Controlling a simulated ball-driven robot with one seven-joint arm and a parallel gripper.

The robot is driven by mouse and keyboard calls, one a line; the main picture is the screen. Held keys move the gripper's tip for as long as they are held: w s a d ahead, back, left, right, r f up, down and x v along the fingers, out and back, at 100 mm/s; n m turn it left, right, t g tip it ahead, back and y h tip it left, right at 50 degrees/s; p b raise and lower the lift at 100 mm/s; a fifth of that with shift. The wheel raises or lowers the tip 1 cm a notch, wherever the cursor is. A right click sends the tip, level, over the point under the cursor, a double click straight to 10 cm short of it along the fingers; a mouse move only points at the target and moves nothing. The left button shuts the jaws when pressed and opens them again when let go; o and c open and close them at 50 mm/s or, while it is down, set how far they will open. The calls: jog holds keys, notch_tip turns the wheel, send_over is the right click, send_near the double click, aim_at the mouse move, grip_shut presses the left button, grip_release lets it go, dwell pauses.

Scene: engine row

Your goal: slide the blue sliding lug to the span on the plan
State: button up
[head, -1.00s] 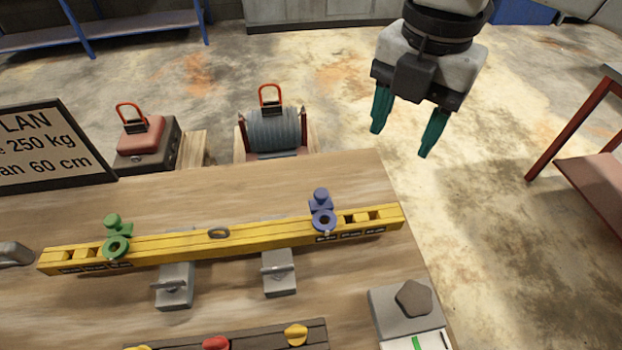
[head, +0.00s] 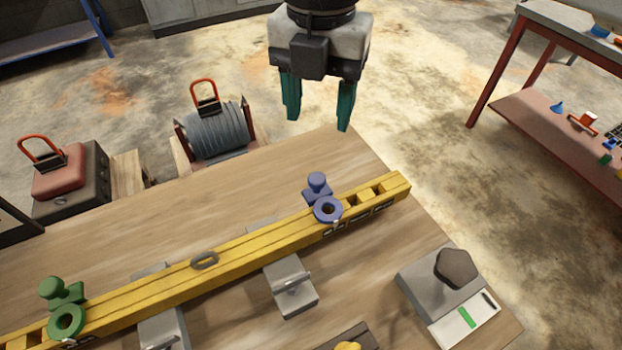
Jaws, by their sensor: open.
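The blue sliding lug (head: 326,209) sits on the right part of the yellow beam (head: 240,252), with a round knob on top and a ring at its front. Bare notches and small dark labels lie to its right on the beam; the labels are too small to read. A green lug (head: 66,318) sits at the beam's left end. The plan board (head: 14,222) shows only its dark edge at the far left, its text out of view. My gripper (head: 317,112) is open and empty, pointing down beyond the table's far edge, above and behind the blue lug, apart from it.
Grey stands (head: 290,287) hold the beam above the wooden table (head: 400,240). A grey block with a dark stone (head: 458,268) is at the right. Behind the table are a grey drum (head: 216,132) and a red-topped box (head: 62,172). A red-framed shelf (head: 570,120) stands right.

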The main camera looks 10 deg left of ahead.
aim_at(318, 177)
notch_tip(318, 177, down, 13)
jog(key=shift+r+b, duration=0.1)
jog(key=shift+b, duration=0.9)
grip_shut()
